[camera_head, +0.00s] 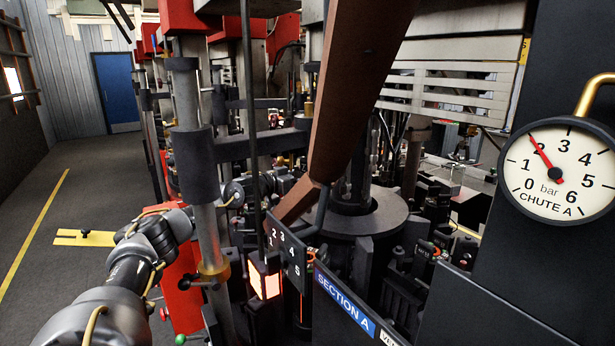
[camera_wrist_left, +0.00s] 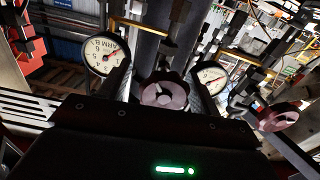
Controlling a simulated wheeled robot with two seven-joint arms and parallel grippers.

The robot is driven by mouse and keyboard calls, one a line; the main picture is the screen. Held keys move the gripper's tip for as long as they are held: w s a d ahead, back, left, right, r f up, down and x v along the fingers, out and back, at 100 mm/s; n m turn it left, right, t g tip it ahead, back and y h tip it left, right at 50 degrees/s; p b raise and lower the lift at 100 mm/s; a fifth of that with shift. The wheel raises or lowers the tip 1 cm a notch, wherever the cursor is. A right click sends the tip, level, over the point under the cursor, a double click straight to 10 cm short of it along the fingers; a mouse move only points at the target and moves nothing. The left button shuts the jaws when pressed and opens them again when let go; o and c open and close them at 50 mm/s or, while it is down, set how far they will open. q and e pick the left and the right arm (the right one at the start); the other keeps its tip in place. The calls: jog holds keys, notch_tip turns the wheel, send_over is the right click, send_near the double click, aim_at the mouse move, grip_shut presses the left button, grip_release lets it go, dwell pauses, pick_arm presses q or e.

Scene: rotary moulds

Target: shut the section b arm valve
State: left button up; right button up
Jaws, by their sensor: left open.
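In the left wrist view a dark reddish round valve handwheel (camera_wrist_left: 163,95) stands between the two spread fingers of my left gripper (camera_wrist_left: 162,76). The fingers are open, one on each side of the wheel; I cannot tell whether they touch it. A white gauge (camera_wrist_left: 103,55) beside the left finger has upside-down lettering that seems to include ARM. A second gauge (camera_wrist_left: 208,77) sits by the right finger. Another handwheel (camera_wrist_left: 278,117) is farther right. In the head view my left arm reaches in behind a grey post (camera_head: 187,130), which hides the gripper. My right gripper is not in view.
A blue SECTION A sign (camera_head: 345,303) and a numbered plate (camera_head: 285,255) are at centre. A CHUTE A gauge (camera_head: 560,172) hangs at right. A brown chute (camera_head: 355,85) crosses the middle. Pipes and posts crowd the machine; the floor at left (camera_head: 75,215) is mostly clear.

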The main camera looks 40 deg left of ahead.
pick_arm(q)
jog(key=shift+s+a, duration=0.1)
jog(key=shift+a, duration=0.1)
jog(key=shift+s, duration=0.1)
jog(key=shift+s+a, duration=0.1)
jog(key=c, duration=1)
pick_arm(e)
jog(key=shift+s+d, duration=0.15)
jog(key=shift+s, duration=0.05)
pick_arm(q)
jog(key=shift+m, duration=0.3)
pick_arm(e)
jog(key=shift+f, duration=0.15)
